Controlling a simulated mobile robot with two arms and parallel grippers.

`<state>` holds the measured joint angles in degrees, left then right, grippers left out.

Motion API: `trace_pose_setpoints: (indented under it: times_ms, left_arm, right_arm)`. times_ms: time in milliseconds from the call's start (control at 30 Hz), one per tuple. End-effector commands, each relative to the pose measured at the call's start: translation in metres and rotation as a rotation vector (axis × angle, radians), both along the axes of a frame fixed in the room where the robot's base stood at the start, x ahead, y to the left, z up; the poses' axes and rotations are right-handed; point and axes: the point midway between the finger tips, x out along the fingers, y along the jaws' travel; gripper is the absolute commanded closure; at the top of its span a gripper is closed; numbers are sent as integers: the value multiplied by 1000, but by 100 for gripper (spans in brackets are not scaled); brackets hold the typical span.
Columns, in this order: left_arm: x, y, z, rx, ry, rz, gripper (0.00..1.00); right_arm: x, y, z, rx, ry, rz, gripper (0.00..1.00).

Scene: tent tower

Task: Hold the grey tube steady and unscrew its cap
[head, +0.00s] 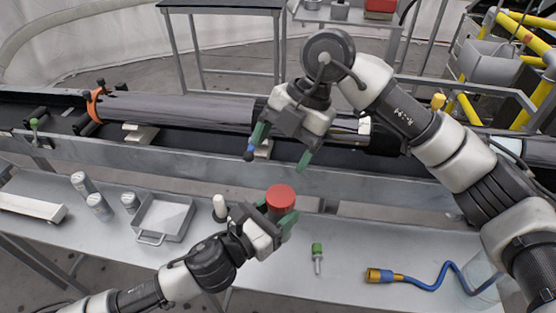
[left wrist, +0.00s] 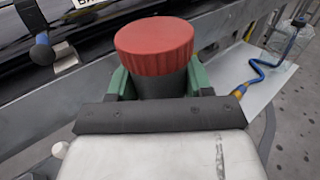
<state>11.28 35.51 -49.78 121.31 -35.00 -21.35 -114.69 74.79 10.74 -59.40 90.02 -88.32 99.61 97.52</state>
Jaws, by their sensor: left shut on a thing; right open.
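The grey tube (left wrist: 160,82) stands upright with its ridged red cap (head: 280,197) on top. The cap also fills the upper middle of the left wrist view (left wrist: 155,42). My left gripper (head: 277,220) is shut on the tube just below the cap, with a green finger on each side. My right gripper (head: 278,157) is open and empty above and behind the cap, its green fingers spread wide and apart from it. The lower part of the tube is hidden by my left gripper.
On the bench (head: 355,245) are a grey tray (head: 163,218), several small grey cylinders (head: 98,203) to the left, a green-handled tool (head: 317,256) and a blue cable (head: 425,283) to the right. A long dark tube (head: 180,108) lies on the rail behind.

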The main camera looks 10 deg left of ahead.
Motion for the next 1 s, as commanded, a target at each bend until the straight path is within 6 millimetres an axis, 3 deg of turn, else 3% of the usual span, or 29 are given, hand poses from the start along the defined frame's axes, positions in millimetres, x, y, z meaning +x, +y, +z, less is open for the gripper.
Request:
trace_pose_setpoints:
  times_ms: [100, 267, 733, 1000]
  left_arm:
    - [0, 0, 0, -1, -1, 0, 100]
    - [0, 0, 0, -1, -1, 0, 100]
    - [0, 0, 0, -1, -1, 0, 100]
    - [0, 0, 1, -1, -1, 0, 100]
  right_arm:
    - [-15, 6, -11, -230, -108, -23, 21]
    - [-20, 6, -18, -367, -190, -62, 21]
    - [-22, 5, -81, -381, -197, -68, 21]
    - [-21, 5, -97, -380, -199, -69, 21]
